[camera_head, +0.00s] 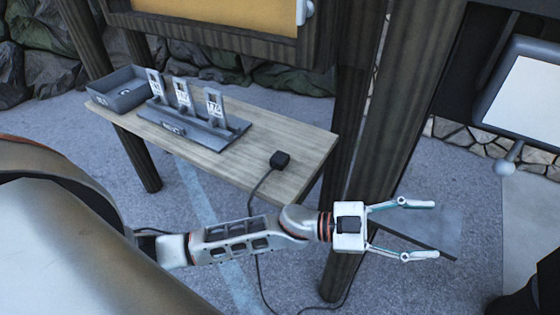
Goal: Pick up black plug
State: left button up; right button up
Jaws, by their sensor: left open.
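The black plug (281,160) lies on the wooden table (300,140) near its right part. Its dark cable (262,184) runs over the table's front edge and down to the ground. My left gripper (420,230) is to the right of and in front of the table, apart from the plug. Its two fingers are spread and point right, with nothing between them. My left arm crosses in front of the lower cable. My right gripper is not clearly seen.
A grey tray (118,95) and a grey stand (205,137) with several labelled holders occupy the table's left and middle. A dark wooden post (385,130) rises beside the table's right end. A white screen panel (525,100) is at the right.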

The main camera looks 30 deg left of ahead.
pick_arm(q)
jog(key=s+d+m+g, duration=0.2)
jog(key=m+g, duration=0.3)
jog(key=g, duration=0.1)
jog(key=n+g+y, duration=0.1)
jog(key=n+y, duration=0.5)
jog(key=y, duration=1.4)
send_over(280, 156)
jog(key=shift+a+f+b, duration=0.4)
jog(key=shift+f+b, duration=0.05)
jog(key=shift+f, duration=0.2)
jog(key=shift+a+f, duration=0.15)
jog(key=shift+f, duration=0.9)
jog(key=f, duration=0.3)
jog(key=d+f, duration=0.1)
jog(key=f, duration=0.1)
jog(key=shift+s+f+p, duration=0.1)
jog(key=shift+f+p, duration=0.2)
jog(key=shift+c, duration=0.5)
jog(key=c, duration=1)
